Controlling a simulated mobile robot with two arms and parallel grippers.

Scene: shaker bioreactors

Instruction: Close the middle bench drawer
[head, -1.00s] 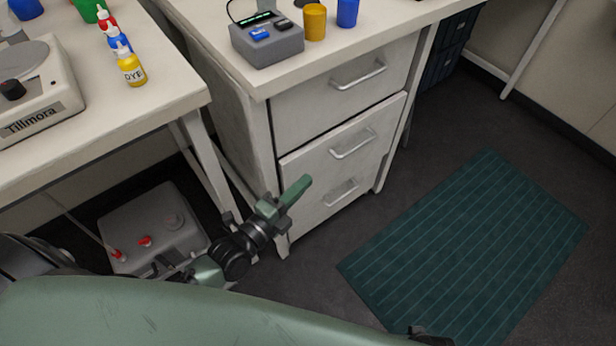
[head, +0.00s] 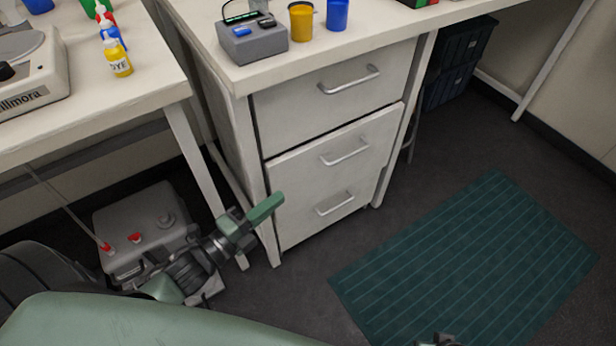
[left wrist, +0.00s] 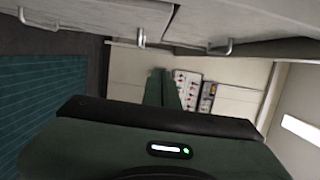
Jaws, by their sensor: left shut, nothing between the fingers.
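The middle bench drawer (head: 318,165) is a pale front with a silver bar handle (head: 345,153), below the top drawer (head: 300,108). A dark line runs along its upper edge. It seems to stand slightly proud of the top drawer, but how far I cannot tell. My left gripper (head: 265,208) is shut and empty, near the lower left edge of the drawer unit; contact cannot be judged. In the left wrist view its fingers (left wrist: 163,90) point along the drawer fronts, with the middle drawer's handle (left wrist: 140,38) above them. A small dark part at the head view's bottom edge may be my right gripper.
A bench leg (head: 262,215) stands beside my left gripper. A grey box with red caps (head: 150,230) is on the floor at left. A green mat (head: 470,265) lies on clear floor at right. Cups and a grey device (head: 252,42) stand on the bench top.

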